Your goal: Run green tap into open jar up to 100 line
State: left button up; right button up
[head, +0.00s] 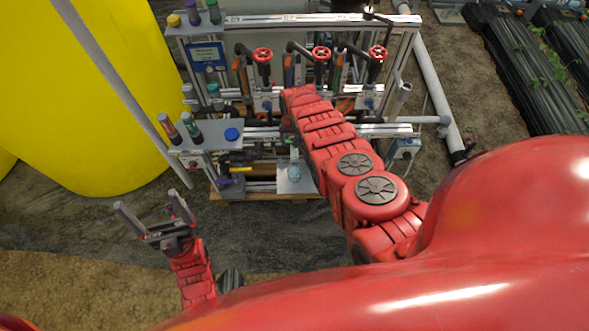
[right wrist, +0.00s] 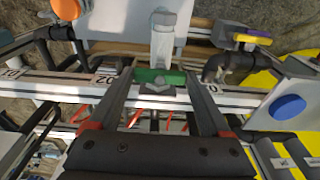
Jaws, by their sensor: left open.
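The green tap handle (right wrist: 158,77) lies crosswise on the pale rail in the right wrist view. My right gripper (right wrist: 160,80) has its fingers apart, one at each end of the handle; I cannot tell whether they touch it. The clear jar (right wrist: 163,42) stands beyond the handle on a grey plate (right wrist: 115,20). In the head view the jar (head: 294,172) shows low on the skid, and my right arm hides its gripper. The liquid level and the 100 line cannot be made out. My left gripper (head: 154,212) is open and empty, left of the skid's front.
The skid carries red handwheels (head: 321,53) and a side plate with a blue cap (head: 231,134). A yellow-handled valve (right wrist: 252,39) and an orange round part (right wrist: 66,9) are near the jar. A large yellow tank (head: 85,90) stands left. Floor in front is clear.

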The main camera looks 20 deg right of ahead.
jog(key=shift+o, duration=1)
notch_tip(320, 180, up, 17)
jog(key=s+p, duration=0.2)
jog(key=p, duration=1.8)
jog(key=shift+a+r, duration=0.2)
jog(key=shift+a, duration=0.1)
